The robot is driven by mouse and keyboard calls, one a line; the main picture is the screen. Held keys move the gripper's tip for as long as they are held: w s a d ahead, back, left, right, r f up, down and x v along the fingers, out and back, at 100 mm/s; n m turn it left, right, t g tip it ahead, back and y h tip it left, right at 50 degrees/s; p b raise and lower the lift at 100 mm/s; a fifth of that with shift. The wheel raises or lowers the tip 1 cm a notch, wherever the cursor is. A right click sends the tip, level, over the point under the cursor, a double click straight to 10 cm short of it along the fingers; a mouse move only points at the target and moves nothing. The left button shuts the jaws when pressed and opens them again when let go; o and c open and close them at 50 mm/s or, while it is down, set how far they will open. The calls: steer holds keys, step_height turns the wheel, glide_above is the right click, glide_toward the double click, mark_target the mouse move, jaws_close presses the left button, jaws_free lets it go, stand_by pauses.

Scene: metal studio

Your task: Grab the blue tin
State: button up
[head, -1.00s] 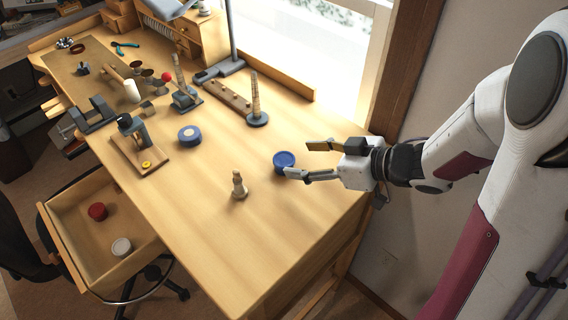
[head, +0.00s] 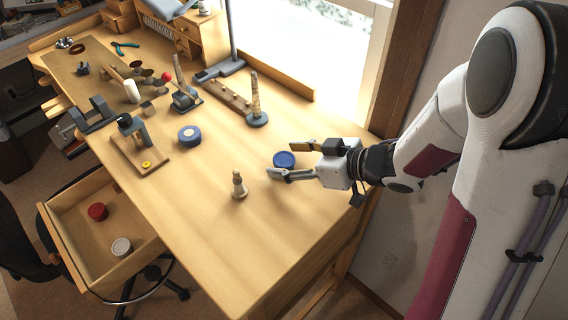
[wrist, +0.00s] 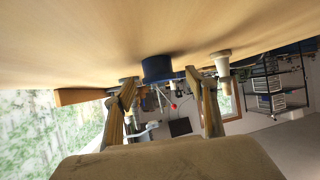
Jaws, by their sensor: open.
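The blue tin (head: 284,159) is a short round tin standing on the wooden table near its right edge. My gripper (head: 279,160) is open around the tin's near side in the head view, its two fingers pointing left. In the wrist view the tin (wrist: 157,69) appears ahead, between the two open fingers (wrist: 165,95) and just beyond their tips. The picture there is upside down, with the table on top. Nothing is held. I cannot tell whether a finger touches the tin.
A wooden chess-like piece (head: 239,185) stands left of my gripper. A blue-grey tape roll (head: 189,135) lies farther left, and a ring-stacked mandrel (head: 256,101) stands behind. An open drawer (head: 72,231) holds a red tin (head: 97,211) and a white tin (head: 121,246). The front tabletop is clear.

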mark_target(289, 161)
steer(key=c, duration=1.2)
steer(key=shift+r, duration=0.2)
step_height(289, 161, up, 10)
steer(key=shift+f, duration=0.15)
stand_by(0.5)
